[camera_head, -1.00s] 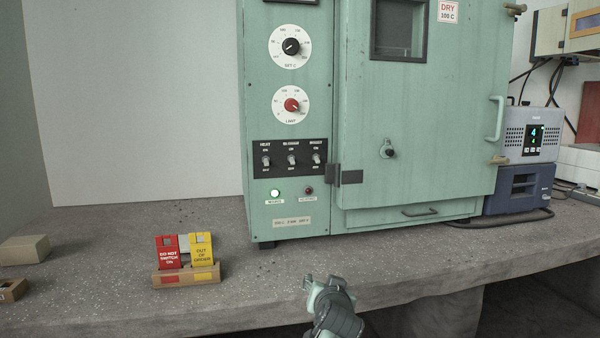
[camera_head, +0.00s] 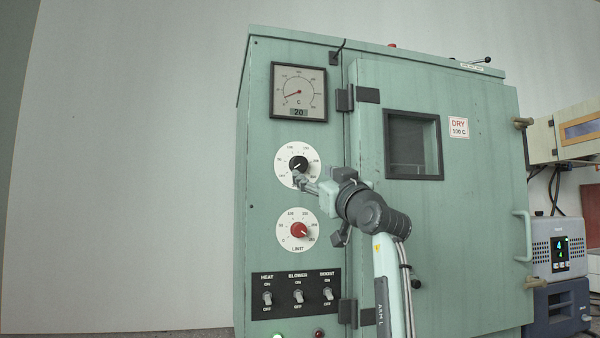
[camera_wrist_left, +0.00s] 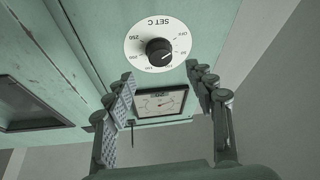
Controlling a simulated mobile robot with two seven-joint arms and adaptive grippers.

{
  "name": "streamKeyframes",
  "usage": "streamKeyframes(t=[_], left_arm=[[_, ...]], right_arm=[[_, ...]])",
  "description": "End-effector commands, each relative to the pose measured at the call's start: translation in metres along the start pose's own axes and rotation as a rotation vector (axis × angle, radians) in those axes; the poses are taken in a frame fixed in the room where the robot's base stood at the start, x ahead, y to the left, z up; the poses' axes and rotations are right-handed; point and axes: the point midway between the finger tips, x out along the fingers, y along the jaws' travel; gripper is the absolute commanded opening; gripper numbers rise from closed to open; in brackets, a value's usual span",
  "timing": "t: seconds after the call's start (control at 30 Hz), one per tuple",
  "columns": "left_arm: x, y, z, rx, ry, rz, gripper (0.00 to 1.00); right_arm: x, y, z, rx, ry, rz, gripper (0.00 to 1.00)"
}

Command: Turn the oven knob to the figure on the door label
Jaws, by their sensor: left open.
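The black SET C knob (camera_head: 298,163) sits on a white numbered dial on the green oven's (camera_head: 450,240) left panel. In the left wrist view the knob (camera_wrist_left: 158,51) shows upside down, ahead of and between the spread fingers, apart from them. My left gripper (camera_head: 301,181) is open at the lower edge of that dial and covers part of it in the head view. In the wrist view the left gripper (camera_wrist_left: 162,80) holds nothing. The door label (camera_head: 458,127) reads DRY 100 C. My right gripper is not in view.
A red LIMIT knob (camera_head: 298,230) sits below, then several toggle switches (camera_head: 298,296). A gauge (camera_head: 299,92) showing 20 is above the dial. The door window (camera_head: 413,145) and door handle (camera_head: 523,236) are to the right. A blue-grey instrument (camera_head: 558,248) stands beside the oven.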

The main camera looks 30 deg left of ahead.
Motion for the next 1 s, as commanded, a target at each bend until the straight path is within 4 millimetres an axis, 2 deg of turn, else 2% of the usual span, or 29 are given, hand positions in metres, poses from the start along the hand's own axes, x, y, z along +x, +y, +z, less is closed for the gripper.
streamKeyframes(t=[0.07, 0.13, 0.4, 0.57, 0.8, 0.83, 1.0], left_arm=[[0.011, 0.000, -0.002, 0.002, -0.001, -0.001, 0.55], [0.023, 0.000, -0.002, 0.002, -0.001, -0.001, 0.55], [0.062, 0.000, 0.000, 0.004, -0.002, 0.001, 0.55], [0.072, 0.000, 0.001, 0.002, -0.003, 0.001, 0.55], [0.073, 0.000, 0.002, 0.001, -0.003, 0.002, 0.55], [0.073, 0.000, 0.002, 0.001, -0.003, 0.002, 0.54], [0.072, 0.000, 0.002, 0.002, -0.003, 0.001, 0.33]], right_arm=[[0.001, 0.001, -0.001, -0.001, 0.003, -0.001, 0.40], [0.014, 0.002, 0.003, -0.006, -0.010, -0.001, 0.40], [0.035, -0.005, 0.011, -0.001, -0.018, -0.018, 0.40], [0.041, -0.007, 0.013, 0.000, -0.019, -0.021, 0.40], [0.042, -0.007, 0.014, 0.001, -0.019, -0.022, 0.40], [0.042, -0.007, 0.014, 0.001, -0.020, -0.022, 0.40], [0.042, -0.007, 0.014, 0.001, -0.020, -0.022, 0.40]])
